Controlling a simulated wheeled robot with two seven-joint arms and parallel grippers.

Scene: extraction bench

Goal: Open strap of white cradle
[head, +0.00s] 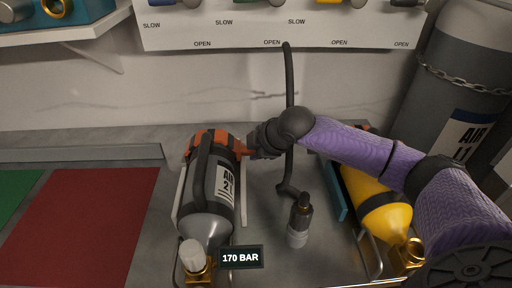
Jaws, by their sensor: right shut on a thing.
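A grey cylinder (208,225) labelled AIR lies in a white cradle (180,200), whose edge shows along its left side. An orange strap (207,137) crosses the far end of the cylinder, and a dark band runs along its top. My right gripper (252,146) comes in from the right and is shut on the right end of the orange strap, beside the cylinder. The gripper itself hides the exact grip. My left gripper is not in view.
A yellow cylinder (378,202) lies beside a teal panel (334,188), partly under my right arm. A hose (289,80) hangs to a fitting (299,222) between the cylinders. A 170 BAR tag (240,257) shows in front. Red mat (85,225) and green mat (18,190) lie left.

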